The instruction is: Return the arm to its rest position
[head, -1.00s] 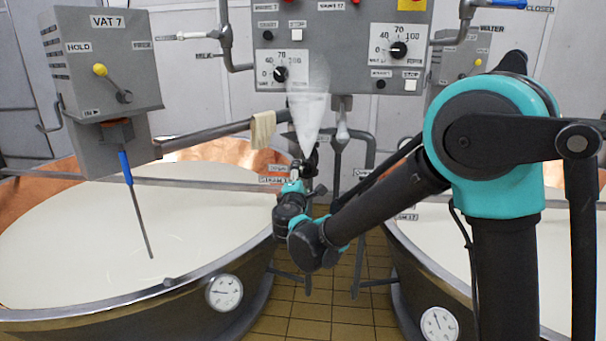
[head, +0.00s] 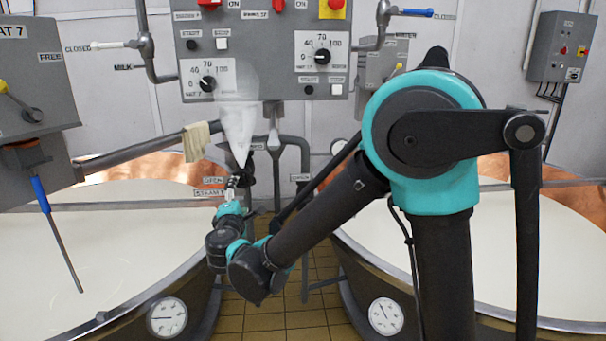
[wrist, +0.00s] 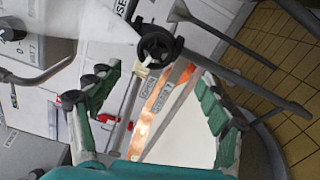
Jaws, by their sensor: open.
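My arm (head: 330,215) is stretched out to the left and forward, its far end low between the two vats. My gripper (head: 234,188) is small in the head view, close to a black handwheel near the "OPEN" and "STEAM" labels. In the wrist view my gripper (wrist: 160,78) is open, with dark green fingers spread on both sides and nothing between them. The black handwheel (wrist: 156,45) is just beyond the fingertips and seems apart from them. A white plume of steam (head: 238,125) rises by the handwheel.
A left vat (head: 185,310) and a right vat (head: 365,300) of white liquid flank a tiled floor gap (head: 285,318). A grey control panel (head: 265,55) hangs above, a cloth (head: 195,142) on a pipe. A blue-handled rod (head: 58,235) hangs at left.

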